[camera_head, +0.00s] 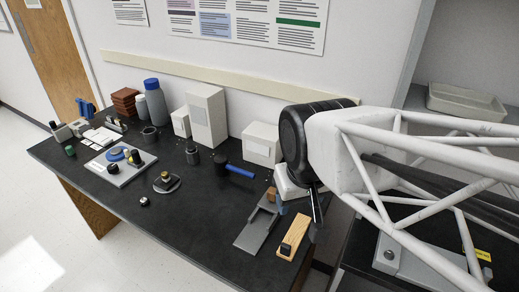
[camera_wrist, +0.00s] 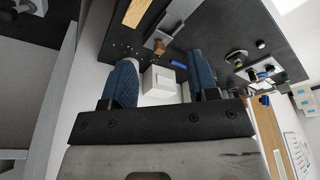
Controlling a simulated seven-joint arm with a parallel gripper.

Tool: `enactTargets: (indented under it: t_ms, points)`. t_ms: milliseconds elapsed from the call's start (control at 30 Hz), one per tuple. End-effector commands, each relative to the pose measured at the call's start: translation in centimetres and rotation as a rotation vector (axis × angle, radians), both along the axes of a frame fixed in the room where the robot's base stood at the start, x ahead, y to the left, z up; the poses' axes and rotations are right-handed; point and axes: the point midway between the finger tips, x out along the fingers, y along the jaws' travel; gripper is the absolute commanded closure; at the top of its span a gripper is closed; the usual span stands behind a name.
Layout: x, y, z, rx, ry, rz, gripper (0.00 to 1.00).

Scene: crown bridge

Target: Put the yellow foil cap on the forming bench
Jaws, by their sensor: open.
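A grey stepped bench (camera_head: 250,236) near the table's right end may be the forming bench; I cannot be sure. My gripper (camera_wrist: 163,78) is open, with two blue ribbed fingers apart and nothing between them. It hangs over the table's right end, far from the yellow piece.
A wooden strip with a dark block (camera_head: 292,240) lies beside the grey bench. White boxes (camera_head: 206,117) and bottles (camera_head: 156,103) stand at the back. A black mallet with a blue handle (camera_head: 238,171) lies mid-table. The front middle (camera_head: 185,220) is clear.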

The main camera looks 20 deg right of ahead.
Motion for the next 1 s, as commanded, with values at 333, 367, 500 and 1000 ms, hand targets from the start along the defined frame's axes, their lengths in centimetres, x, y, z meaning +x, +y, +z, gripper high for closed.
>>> enactTargets:
  t_ms: [333, 367, 500, 1000]
  points:
    - [0.0, 0.0, 0.0, 0.0, 0.0, -0.001, 0.41]
    - [0.0, 0.0, 0.0, 0.0, 0.0, -0.001, 0.41]
    - [0.1, 0.0, 0.0, 0.001, 0.001, 0.0, 0.41]
    - [6.3, 1.9, 0.9, 0.005, 0.019, 0.172, 0.41]
